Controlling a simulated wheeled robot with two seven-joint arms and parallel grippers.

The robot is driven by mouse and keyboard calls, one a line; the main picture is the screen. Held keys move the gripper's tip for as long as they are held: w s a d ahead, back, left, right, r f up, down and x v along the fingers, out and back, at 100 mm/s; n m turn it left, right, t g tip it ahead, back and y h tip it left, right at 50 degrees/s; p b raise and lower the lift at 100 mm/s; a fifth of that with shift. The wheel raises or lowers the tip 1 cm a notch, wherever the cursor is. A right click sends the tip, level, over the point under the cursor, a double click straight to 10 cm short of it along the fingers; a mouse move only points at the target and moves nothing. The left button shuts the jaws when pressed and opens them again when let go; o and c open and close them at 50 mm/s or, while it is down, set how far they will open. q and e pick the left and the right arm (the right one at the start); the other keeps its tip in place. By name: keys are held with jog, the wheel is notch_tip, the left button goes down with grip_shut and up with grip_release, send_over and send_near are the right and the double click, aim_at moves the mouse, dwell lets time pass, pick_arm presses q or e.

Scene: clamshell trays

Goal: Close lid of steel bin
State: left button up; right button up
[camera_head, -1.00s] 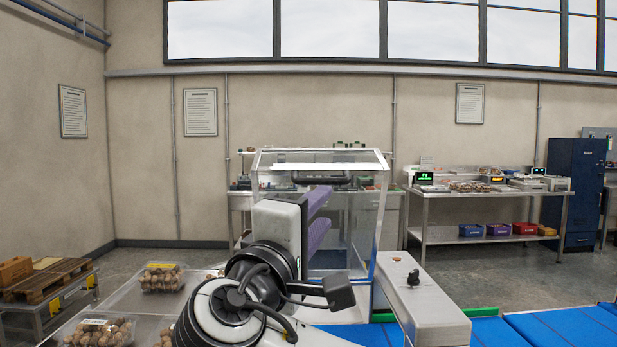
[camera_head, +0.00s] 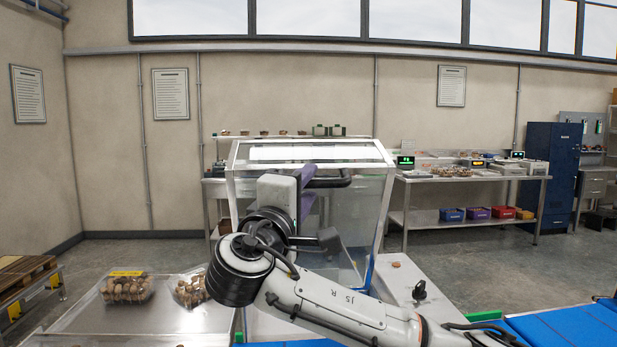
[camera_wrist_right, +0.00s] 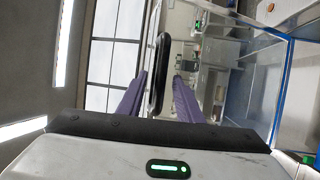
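A clear-sided, pale-framed bin enclosure (camera_head: 376,190) stands ahead of me, with a clear top panel and a black bar handle (camera_head: 340,180) at its front. I take this for the steel bin and its lid; how far the lid is open I cannot tell. My right gripper (camera_head: 309,182) is in front of it, its purple fingers at the handle's left part. In the right wrist view the handle (camera_wrist_right: 159,75) lies between the two spread fingers (camera_wrist_right: 158,98), with gaps on both sides. My left gripper is not in view.
Clear clamshell packs (camera_head: 127,288) of brown produce sit on a steel table (camera_head: 85,318) at lower left. A blue conveyor (camera_head: 570,328) is at lower right. A grey housing with a black knob (camera_head: 419,290) stands right of the bin. Benches and a blue cabinet (camera_head: 553,175) are behind.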

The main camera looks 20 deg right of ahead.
aim_at(300, 154)
jog(key=shift+w+d+r, duration=0.15)
jog(key=shift+w+d, duration=0.25)
jog(key=shift+w, duration=0.35)
grip_shut()
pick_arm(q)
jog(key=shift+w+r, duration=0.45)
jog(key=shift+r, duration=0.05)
pick_arm(e)
jog(key=shift+n+g+y, duration=0.3)
jog(key=shift+g+y, duration=0.1)
jog(key=shift+g, duration=0.2)
jog(key=w+r, duration=0.1)
jog(key=w, duration=0.2)
jog(key=w+d+r+p, duration=0.1)
jog(key=w+r, duration=0.1)
jog(key=w, duration=0.2)
jog(key=w+d+r, duration=0.1)
jog(key=w, duration=0.3)
jog(key=shift+w+d+r, duration=0.15)
jog(key=shift+w+d, duration=0.05)
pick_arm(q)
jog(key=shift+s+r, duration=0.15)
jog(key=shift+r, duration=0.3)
pick_arm(e)
jog(key=shift+w+d, duration=0.1)
jog(key=shift+w, duration=0.6)
